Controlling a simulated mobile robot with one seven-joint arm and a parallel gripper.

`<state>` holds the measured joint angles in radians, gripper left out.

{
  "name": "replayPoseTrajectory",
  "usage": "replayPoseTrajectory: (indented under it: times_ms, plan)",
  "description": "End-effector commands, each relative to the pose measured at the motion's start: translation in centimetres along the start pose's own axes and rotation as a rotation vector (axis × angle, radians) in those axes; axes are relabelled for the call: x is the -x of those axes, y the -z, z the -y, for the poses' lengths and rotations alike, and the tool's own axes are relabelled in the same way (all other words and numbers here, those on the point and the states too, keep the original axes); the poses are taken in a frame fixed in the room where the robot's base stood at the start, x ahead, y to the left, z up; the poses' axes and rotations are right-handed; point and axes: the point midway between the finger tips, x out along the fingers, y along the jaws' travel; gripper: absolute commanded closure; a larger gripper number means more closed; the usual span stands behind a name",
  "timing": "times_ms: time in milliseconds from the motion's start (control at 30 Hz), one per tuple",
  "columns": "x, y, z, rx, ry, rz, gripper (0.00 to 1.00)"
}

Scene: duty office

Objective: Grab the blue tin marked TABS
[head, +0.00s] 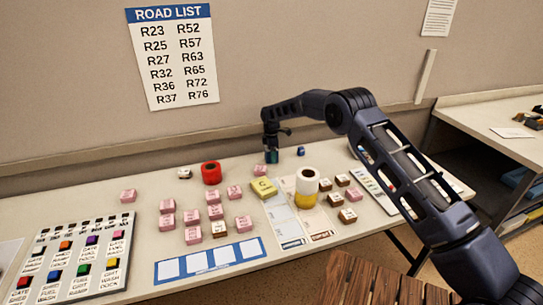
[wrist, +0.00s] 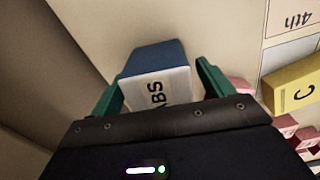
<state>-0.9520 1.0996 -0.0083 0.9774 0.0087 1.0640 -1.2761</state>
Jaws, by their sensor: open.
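The blue tin (wrist: 152,56) has a white face with black letters; "ABS" shows and my gripper's body hides the rest. In the head view, a small blue item (head: 301,151) near the wall edge of the table, just right of my gripper, appears to be this tin. My gripper (head: 271,157) is open with green fingers pointing down, low over the back of the table. The head view shows the tin a little apart from the fingers.
A red roll (head: 211,173) stands left of my gripper. A yellow block (head: 264,187) and a white-and-yellow roll (head: 307,187) are in front. Several pink and brown blocks spread across the table. A button panel (head: 73,258) lies front left. The wall (head: 290,60) is close behind.

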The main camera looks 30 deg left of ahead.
Motion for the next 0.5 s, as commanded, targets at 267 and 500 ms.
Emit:
replayPoseTrajectory:
  times_ms: [267,500]
  plan:
    - [0.01,-0.03,0.01,0.000,0.000,0.000,0.65]
    - [0.07,-0.03,-0.01,0.000,0.000,0.000,0.72]
